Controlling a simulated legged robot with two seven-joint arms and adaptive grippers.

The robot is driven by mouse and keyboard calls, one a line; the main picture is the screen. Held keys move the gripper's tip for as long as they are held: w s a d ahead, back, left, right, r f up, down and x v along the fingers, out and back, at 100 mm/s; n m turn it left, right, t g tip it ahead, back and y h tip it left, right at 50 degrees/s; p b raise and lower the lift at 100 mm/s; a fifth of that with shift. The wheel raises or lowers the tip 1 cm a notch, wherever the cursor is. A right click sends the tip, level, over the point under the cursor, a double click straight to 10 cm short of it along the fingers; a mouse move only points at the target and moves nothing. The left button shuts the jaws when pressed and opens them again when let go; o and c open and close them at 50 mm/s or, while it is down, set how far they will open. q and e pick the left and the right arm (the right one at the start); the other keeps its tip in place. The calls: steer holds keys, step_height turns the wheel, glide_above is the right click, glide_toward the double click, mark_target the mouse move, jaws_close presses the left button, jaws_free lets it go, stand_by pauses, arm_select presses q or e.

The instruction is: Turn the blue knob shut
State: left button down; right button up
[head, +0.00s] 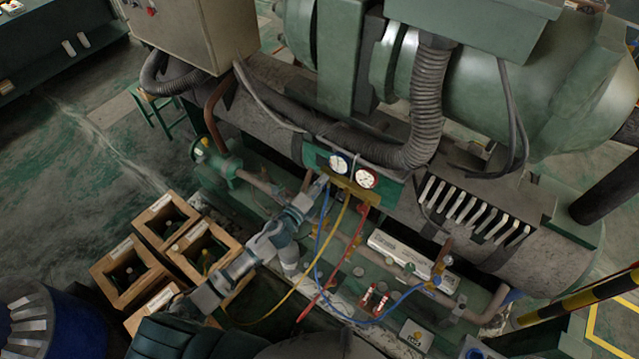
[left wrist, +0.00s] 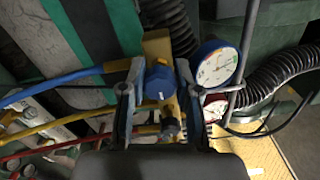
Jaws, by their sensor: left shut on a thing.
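The blue knob (left wrist: 160,82) sits on the side of the brass manifold and shows between the two fingers of my left gripper (left wrist: 157,88) in the left wrist view. The left gripper is shut on the knob, one finger on each side. In the head view my left gripper (head: 320,185) reaches the left end of the brass manifold (head: 350,190), and the knob is hidden there. A blue-rimmed gauge (head: 339,164) and a red-rimmed gauge (head: 365,178) stand on the manifold. My right gripper is not in view.
Blue, yellow (head: 312,270) and red (head: 350,245) hoses hang below the manifold. A ribbed black hose (head: 427,100) curves close behind the gauges. Wooden crates (head: 165,220) with bottles stand at the lower left. Green machinery fills the back.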

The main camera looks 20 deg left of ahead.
arm_select(q)
steer(key=shift+s+d+f, duration=0.1)
steer(key=shift+f, duration=0.05)
steer(key=c, duration=1)
jaws_free()
steer(key=shift+o, duration=1)
steer(key=shift+d, duration=0.1)
steer(key=v, duration=1.1)
steer(key=shift+s+a, duration=0.2)
steer(key=shift+s, duration=0.1)
